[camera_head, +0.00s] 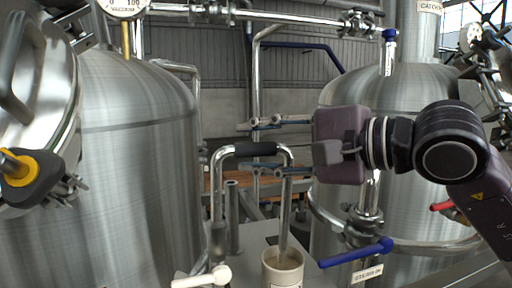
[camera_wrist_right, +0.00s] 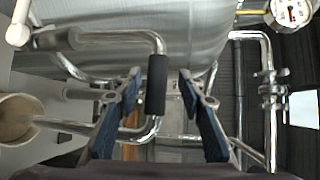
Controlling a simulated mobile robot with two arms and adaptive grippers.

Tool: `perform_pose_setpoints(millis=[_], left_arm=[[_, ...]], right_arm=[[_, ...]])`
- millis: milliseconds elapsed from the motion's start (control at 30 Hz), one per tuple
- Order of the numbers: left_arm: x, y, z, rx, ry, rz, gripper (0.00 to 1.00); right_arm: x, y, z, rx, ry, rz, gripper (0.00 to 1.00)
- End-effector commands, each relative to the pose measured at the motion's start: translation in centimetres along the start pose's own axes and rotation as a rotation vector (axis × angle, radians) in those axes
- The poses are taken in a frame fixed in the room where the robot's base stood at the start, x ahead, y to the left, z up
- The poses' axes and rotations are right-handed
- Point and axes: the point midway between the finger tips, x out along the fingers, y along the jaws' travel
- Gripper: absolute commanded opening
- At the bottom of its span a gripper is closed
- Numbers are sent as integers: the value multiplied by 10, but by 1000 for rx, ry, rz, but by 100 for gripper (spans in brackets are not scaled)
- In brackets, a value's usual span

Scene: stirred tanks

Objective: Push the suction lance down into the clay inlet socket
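The suction lance (camera_head: 284,205) is a bent steel tube with a black grip (camera_head: 255,149) across its top. Its right leg reaches down into a pale pot (camera_head: 283,271). Its left leg runs down to a grey fitting (camera_head: 218,236), apparently the clay inlet socket, above a white-handled valve; I cannot tell how deep it sits. My right gripper (camera_head: 248,148) comes in from the right, its fingers open above and below the grip in the head view. In the right wrist view the grip (camera_wrist_right: 157,84) shows between the open fingers (camera_wrist_right: 160,75), with gaps both sides. My left gripper is not in view.
Large steel tanks stand left (camera_head: 140,170) and right (camera_head: 345,85). An upright pipe (camera_head: 232,215) stands beside the lance's left leg. A blue-handled valve (camera_head: 358,252) is right of the pot. A white valve handle (camera_head: 203,277) lies low at the left leg's foot.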

Motion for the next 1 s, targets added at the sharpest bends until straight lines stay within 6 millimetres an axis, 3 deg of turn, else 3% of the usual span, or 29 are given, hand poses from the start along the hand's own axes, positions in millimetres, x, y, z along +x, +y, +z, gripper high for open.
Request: perform_pose_setpoints(millis=[333, 733, 1000], left_arm=[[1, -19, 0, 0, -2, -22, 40], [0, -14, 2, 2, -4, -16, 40], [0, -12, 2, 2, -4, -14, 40]], right_arm=[[-5, 2, -1, 0, 2, 2, 37], [-62, 1, -2, 1, 4, 0, 37], [-80, 1, 0, 0, 1, 1, 37]])
